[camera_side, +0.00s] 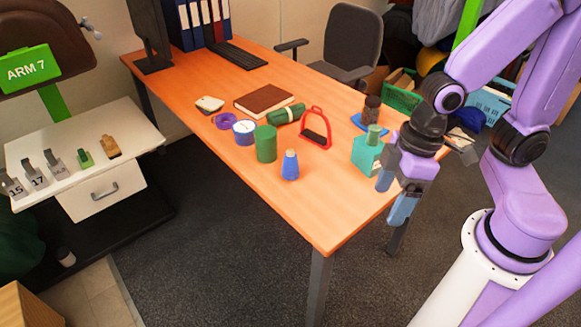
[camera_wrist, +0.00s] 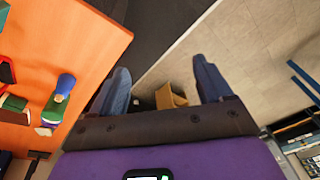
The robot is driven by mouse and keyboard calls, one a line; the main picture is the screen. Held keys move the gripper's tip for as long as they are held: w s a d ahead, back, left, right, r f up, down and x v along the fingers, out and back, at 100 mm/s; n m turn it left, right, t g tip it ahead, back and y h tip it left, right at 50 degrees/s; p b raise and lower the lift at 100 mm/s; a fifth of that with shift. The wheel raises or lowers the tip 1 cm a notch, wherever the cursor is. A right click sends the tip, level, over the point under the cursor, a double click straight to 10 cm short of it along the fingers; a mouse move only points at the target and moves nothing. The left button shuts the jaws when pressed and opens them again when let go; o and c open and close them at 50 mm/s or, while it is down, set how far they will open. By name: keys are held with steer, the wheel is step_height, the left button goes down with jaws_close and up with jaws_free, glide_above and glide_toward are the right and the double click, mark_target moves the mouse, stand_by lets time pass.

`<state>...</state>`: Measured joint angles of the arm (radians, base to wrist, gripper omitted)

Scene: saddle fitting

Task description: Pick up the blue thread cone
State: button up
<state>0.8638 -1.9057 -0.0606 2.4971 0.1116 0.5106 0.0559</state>
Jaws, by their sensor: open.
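The blue thread cone (camera_side: 290,166) stands upright on the orange table in the side view, near the front edge, with a pale top. My gripper (camera_side: 394,196) is right of it, beside the table's right end, with the jaws apart and nothing between them. In the wrist view my gripper (camera_wrist: 163,76) shows two blue-grey fingers spread wide over the floor. A blue and green item (camera_wrist: 58,98) stands on the table at the left of that view; I cannot tell whether the cone is part of it.
Left of the cone stand a green cylinder (camera_side: 266,144) and a white-topped blue tin (camera_side: 244,132). A red stirrup (camera_side: 316,128) is behind it. A teal box (camera_side: 366,154) holding a green item stands between the cone and my gripper. The table's front right corner is clear.

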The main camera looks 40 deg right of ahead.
steer(key=w+a+f+m+t+y, duration=0.1)
steer(key=w+a+f+m+t, duration=0.1)
steer(key=w+a+f+m, duration=0.3)
steer(key=m+t+h, duration=0.3)
steer(key=m+t, duration=0.2)
steer(key=t, duration=0.6)
glide_toward(295, 163)
steer(key=x, duration=1.2)
steer(key=shift+w+d, duration=0.1)
steer(key=shift+c, duration=0.3)
steer(key=c, duration=1.1)
